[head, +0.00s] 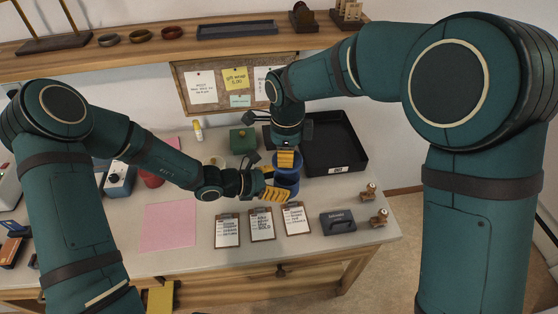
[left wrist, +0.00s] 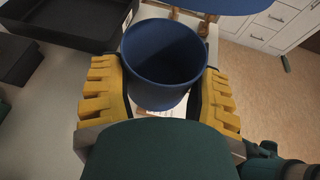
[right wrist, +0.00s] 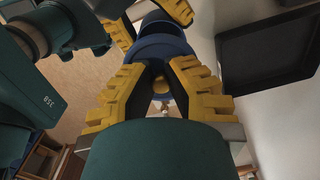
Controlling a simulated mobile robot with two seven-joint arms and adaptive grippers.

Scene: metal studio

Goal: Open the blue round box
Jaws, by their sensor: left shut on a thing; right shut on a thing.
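The blue round box (head: 291,184) is above the front middle of the table. My left gripper (head: 270,190) is shut on its body from the side. In the left wrist view the box body (left wrist: 166,52) shows its open, dark inside between the yellow fingers. The blue lid (left wrist: 215,4) is apart from the body at the top edge of that view. My right gripper (head: 286,158) points down above the box. In the right wrist view it is shut on the brass knob (right wrist: 160,84) of the lid, whose blue top is partly hidden by the fingers.
A black tray (head: 333,146) lies behind the box to the right, and a green box (head: 243,140) to the left. Several clipboards (head: 261,225) and a dark case (head: 338,222) lie in front. A pink sheet (head: 167,224) lies at the left.

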